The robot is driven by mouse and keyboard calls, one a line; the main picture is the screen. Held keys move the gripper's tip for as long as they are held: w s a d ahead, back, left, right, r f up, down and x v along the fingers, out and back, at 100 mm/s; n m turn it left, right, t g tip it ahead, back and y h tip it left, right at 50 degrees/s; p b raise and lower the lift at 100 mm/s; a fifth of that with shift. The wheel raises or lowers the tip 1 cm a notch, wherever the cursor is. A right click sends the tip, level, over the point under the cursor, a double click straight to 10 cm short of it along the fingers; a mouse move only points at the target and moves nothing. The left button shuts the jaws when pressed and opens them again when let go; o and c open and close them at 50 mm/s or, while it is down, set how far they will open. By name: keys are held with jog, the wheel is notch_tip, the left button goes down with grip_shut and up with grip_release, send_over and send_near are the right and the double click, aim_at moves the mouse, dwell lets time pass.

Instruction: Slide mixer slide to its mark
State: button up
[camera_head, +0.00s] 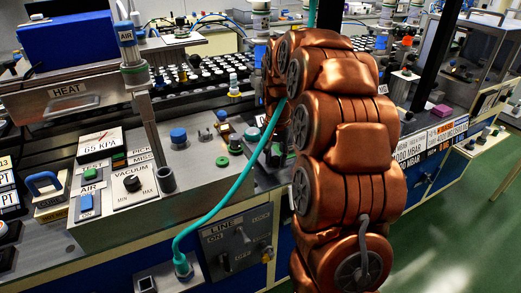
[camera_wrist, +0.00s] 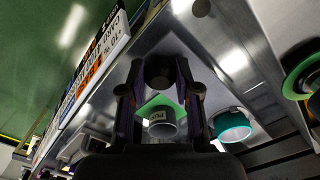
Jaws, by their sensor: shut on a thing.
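In the wrist view my gripper (camera_wrist: 160,90) has one finger on each side of a small group of parts. Between the fingers are a dark round piece (camera_wrist: 159,72), a green plate (camera_wrist: 150,104) and a grey cylinder (camera_wrist: 162,123) with a partly readable label starting "PU". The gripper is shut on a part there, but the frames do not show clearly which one. I cannot tell for sure which piece is the mixer slide, and I cannot make out its mark. In the head view my copper arm hides the gripper and the spot where it works.
A teal ring (camera_wrist: 232,125) stands right of the gripper in the wrist view. In the head view a teal hose (camera_head: 232,190) runs to the bench front, near the LINE switch panel (camera_head: 238,242). The VACUUM dial (camera_head: 132,184) is at left. Green floor (camera_head: 460,235) lies open at right.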

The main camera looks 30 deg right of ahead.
aim_at(254, 133)
grip_shut()
jog(key=shift+w+d+r+p, duration=0.1)
jog(key=shift+w+d+p, duration=0.1)
jog(key=shift+w, duration=1)
jog(key=shift+w+d+p, duration=0.1)
jog(key=shift+w+p, duration=0.1)
jog(key=shift+w, duration=1)
jog(key=shift+w+d+p, duration=0.2)
jog(key=shift+w+p, duration=0.5)
jog(key=shift+w, duration=1.8)
jog(key=shift+w+d+p, duration=0.15)
jog(key=shift+w+p, duration=0.55)
jog(key=shift+w, duration=1.8)
jog(key=o, duration=0.9)
grip_release()
